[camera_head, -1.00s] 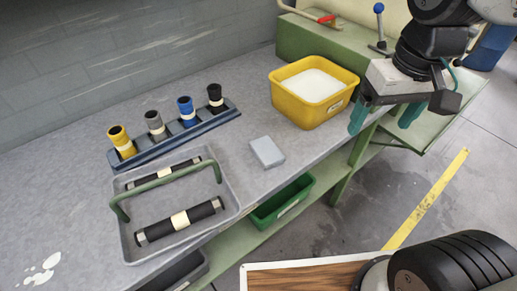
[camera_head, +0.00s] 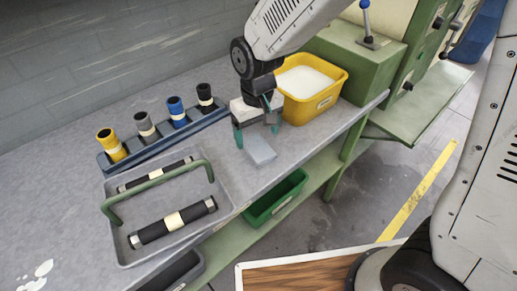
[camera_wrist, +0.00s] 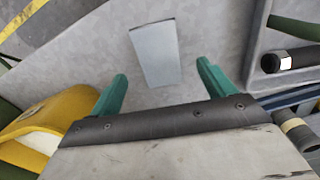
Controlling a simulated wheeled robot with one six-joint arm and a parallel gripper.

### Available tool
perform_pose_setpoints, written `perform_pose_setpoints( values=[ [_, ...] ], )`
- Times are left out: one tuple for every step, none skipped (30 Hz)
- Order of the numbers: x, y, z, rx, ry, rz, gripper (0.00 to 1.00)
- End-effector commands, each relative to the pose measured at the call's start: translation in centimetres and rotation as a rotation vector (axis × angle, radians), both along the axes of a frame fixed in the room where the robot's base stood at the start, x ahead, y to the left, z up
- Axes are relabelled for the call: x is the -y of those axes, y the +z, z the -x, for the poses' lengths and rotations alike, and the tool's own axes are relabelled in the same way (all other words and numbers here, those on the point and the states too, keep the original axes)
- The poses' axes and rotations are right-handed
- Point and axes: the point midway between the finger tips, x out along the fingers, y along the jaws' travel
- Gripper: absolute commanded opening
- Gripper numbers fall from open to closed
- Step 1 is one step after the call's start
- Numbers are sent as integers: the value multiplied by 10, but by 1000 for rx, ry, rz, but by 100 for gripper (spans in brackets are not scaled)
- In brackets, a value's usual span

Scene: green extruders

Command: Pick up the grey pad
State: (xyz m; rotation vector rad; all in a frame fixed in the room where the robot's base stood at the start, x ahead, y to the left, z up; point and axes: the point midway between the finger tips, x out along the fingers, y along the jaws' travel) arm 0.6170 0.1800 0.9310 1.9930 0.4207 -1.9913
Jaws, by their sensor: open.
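The grey pad (camera_head: 261,150) is a small flat block lying on the grey bench top, right of the tray. In the wrist view the pad (camera_wrist: 155,52) lies ahead of my fingertips, roughly centred between them. My gripper (camera_head: 257,138) has two green fingers and hangs just above and behind the pad. In the wrist view my gripper (camera_wrist: 158,84) is open with nothing between its fingers. I cannot tell the exact height of the fingers above the pad.
A yellow bin (camera_head: 313,110) with white contents stands close behind my gripper. A grey tray (camera_head: 228,205) with a green handle and black rollers lies left of the pad. A blue rack (camera_head: 190,131) holds several coloured cylinders. A green bin (camera_head: 275,200) sits on the lower shelf.

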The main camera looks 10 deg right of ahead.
Motion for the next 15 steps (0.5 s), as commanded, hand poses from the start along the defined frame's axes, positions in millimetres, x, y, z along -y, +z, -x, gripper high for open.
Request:
perform_pose_setpoints(
  values=[
    [1, -8, 1, -4, 0, 2, 82],
    [1, -12, 1, -4, 0, 2, 82],
    [1, -19, 2, -5, -1, 3, 82],
    [2, -24, 2, -5, -1, 2, 82],
    [2, -28, 2, -5, -1, 2, 82],
    [1, -34, 2, -5, -1, 2, 82],
    [1, -37, 2, -4, 0, 2, 82],
    [1, -40, 1, -3, 0, 1, 82],
    [1, -43, 1, -3, 0, 1, 82],
    [1, -44, 1, -2, 0, 1, 82],
    [1, -45, 1, -2, 0, 1, 82],
    [1, -46, 1, -1, 0, 0, 82],
    [1, -46, 1, -1, 0, 0, 82],
    [0, -46, 1, 0, 0, 0, 82],
    [0, -46, 1, 0, 0, 0, 82]
  ],
)
